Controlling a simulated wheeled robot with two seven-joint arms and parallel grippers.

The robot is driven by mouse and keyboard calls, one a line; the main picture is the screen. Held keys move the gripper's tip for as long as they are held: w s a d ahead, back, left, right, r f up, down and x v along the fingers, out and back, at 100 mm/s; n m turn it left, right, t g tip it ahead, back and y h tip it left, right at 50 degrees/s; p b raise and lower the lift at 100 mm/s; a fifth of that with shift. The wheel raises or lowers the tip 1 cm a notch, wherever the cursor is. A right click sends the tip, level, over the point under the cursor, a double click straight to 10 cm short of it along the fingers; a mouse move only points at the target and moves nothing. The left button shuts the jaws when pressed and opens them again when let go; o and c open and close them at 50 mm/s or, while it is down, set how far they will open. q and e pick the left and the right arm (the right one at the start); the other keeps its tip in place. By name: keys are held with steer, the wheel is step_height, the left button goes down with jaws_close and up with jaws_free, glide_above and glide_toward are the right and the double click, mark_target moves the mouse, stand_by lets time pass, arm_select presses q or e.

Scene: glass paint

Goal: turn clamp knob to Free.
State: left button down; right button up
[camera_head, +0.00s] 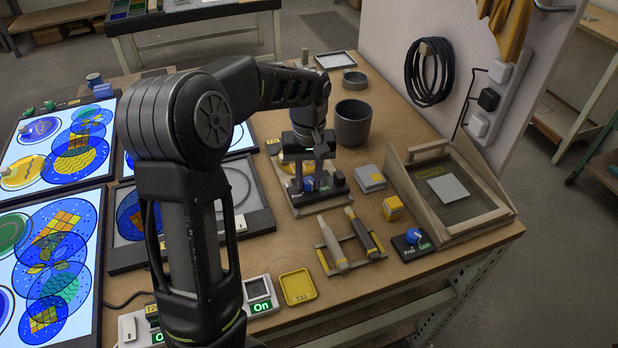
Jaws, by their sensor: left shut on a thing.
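My left arm reaches over the table from the front left. My left gripper (309,180) points down over a fixture (317,199) near the table's middle and is shut on a blue knob (309,185). The jaws partly hide this knob, and the lettering beside it is too small to read. A second blue knob (413,236) sits on a small black base at the right front, with a white "Free" label on its left and a green label on its right. Nothing touches this second knob. My right gripper is not in view.
A wooden framed tray (489,213) stands behind the second knob. Two tools lie on a rack (376,258) in front of the fixture. A dark grey pot (353,122) stands behind. Lit panels (53,262) with painted glass discs fill the left. A yellow tray (298,287) lies at the front.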

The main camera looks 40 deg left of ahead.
mark_target(308, 180)
arm_select(q)
steer(key=m, duration=0.7)
steer(key=shift+a, duration=0.1)
steer(key=m, duration=0.4)
steer(key=shift+m, duration=2)
steer(key=c, duration=1.1)
jaws_free()
steer(key=shift+c, duration=0.2)
step_height(308, 180, up, 8)
steer(key=shift+f+b, duration=0.1)
steer(key=shift+b, duration=0.25)
